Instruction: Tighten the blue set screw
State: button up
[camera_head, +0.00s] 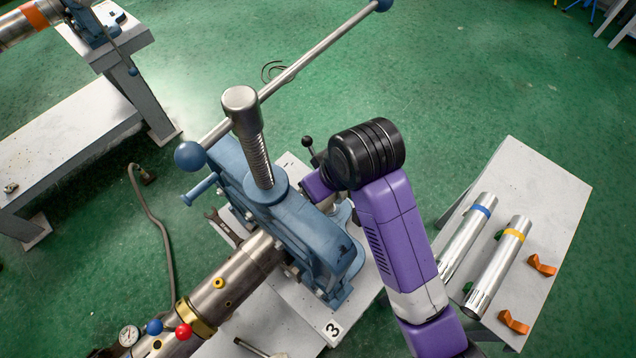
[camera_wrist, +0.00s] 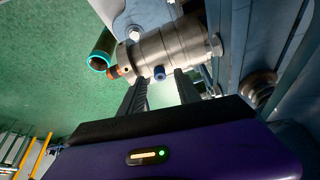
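The blue set screw (camera_wrist: 159,73) is a small blue knob on a grey metal collar or pipe fitting (camera_wrist: 180,42) in the wrist view. My gripper (camera_wrist: 161,82) has its two dark fingers apart, one on each side of the screw. I cannot tell whether either finger touches it. An orange-red screw (camera_wrist: 113,72) sits further left on the same fitting. In the head view, my arm and the blue vise (camera_head: 312,235) hide my gripper and the blue screw.
A dark tube with a teal rim (camera_wrist: 101,58) lies left of the fitting. The vise has a long bar handle (camera_head: 315,53). A large pipe (camera_head: 243,277) sticks out toward the lower left. A white bench (camera_head: 545,190) on the right holds two silver pipes and orange pieces.

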jog(key=v, duration=0.6)
jog(key=shift+r+b, duration=0.3)
jog(key=shift+r, duration=0.05)
jog(key=shift+s+d, duration=0.1)
